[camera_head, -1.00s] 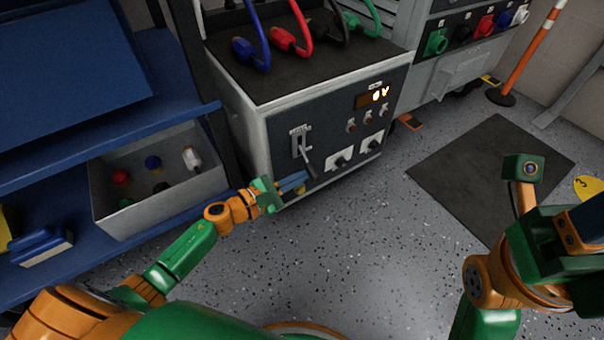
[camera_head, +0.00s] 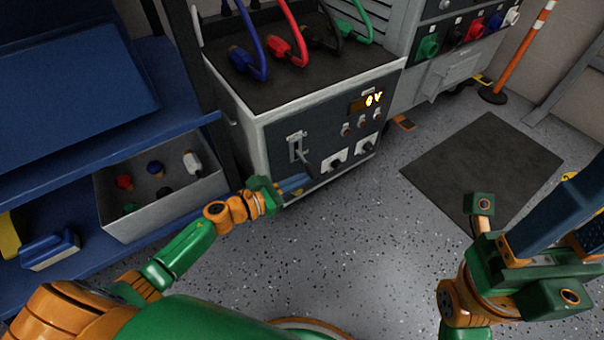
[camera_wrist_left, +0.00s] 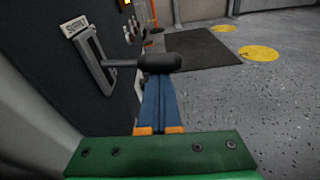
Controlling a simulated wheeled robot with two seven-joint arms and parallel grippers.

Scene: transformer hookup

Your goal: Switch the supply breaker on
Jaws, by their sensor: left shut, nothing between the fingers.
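The supply breaker is a lever on a light slotted plate (camera_head: 297,147) on the dark front panel of the cabinet. In the left wrist view its black grip (camera_wrist_left: 161,63) sticks out from the plate (camera_wrist_left: 92,60), below a SUPPLY label (camera_wrist_left: 75,26). My left gripper (camera_head: 301,181) is shut and empty, low in front of the panel. In the left wrist view its blue fingertips (camera_wrist_left: 160,80) are just below the grip; I cannot tell if they touch it. My right gripper (camera_head: 555,215) is at the right, away from the cabinet, its fingertips cut off by the frame.
The cabinet's display (camera_head: 373,100) reads 0 V. Blue, red, black and green cables rise from its top (camera_head: 262,85). A blue shelf (camera_head: 75,165) with a grey bin (camera_head: 140,220) stands left. A dark mat (camera_head: 485,165) lies on the open floor at right.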

